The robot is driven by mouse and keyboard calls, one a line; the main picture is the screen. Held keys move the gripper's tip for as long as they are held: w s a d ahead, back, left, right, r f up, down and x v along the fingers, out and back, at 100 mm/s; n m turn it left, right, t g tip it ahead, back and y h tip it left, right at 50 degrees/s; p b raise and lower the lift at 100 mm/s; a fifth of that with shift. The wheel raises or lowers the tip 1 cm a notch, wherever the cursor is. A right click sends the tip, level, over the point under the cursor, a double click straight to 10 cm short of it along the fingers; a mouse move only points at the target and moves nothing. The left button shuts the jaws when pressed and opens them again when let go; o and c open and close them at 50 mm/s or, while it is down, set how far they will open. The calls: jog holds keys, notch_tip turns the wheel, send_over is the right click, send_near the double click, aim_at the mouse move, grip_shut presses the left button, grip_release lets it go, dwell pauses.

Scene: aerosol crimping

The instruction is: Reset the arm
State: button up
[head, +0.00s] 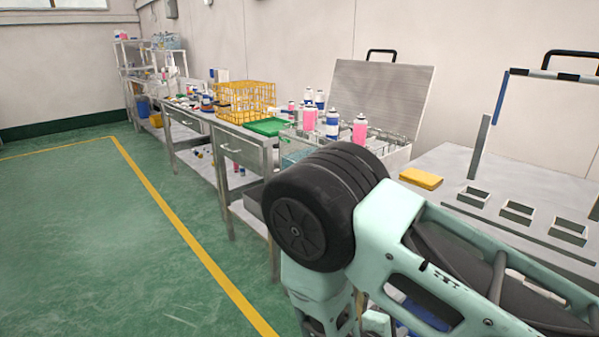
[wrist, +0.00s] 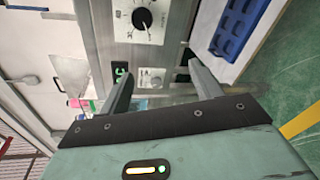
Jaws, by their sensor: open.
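My gripper (wrist: 157,64) shows in the wrist view with its two dark fingers spread apart and nothing between them. Beyond the fingers is a metal control panel (wrist: 122,28) with two dials and a small green-lit display; I cannot tell the distance to it. In the head view my bent arm fills the lower right, and the gripper itself cannot be made out. Spray cans, pink (head: 360,130) and blue-and-white (head: 332,124), stand upright by an open metal case (head: 382,95), clear of my arm in the picture.
A yellow wire basket (head: 246,98) and a green tray (head: 268,126) sit on the benches along the wall. A yellow block (head: 421,178) and square holders (head: 517,211) are on the right table. A blue tray (wrist: 238,26) shows in the wrist view. The green floor at left is clear.

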jog(key=s+a+r+m+g+y+p, duration=0.2)
jog(key=a+r+g+y, duration=0.1)
jog(key=a+r+y, duration=0.5)
jog(key=s+a+r+m+g+y+p, duration=0.1)
jog(key=a+r+m+g+y+p, duration=0.15)
jog(key=a+r+y, duration=0.6)
jog(key=s+a+r+g+p, duration=0.2)
jog(key=s+a+r, duration=0.1)
jog(key=s+r, duration=0.25)
jog(key=s+d+r+g+h+p, duration=0.2)
jog(key=s+d+r+h, duration=0.2)
jog(key=s+d+r, duration=0.4)
jog(key=s+d, duration=0.1)
jog(key=s, duration=0.3)
jog(key=shift+d+r+g, duration=0.25)
jog(key=shift+d+g, duration=0.05)
jog(key=shift+g, duration=0.05)
jog(key=shift+m, duration=0.25)
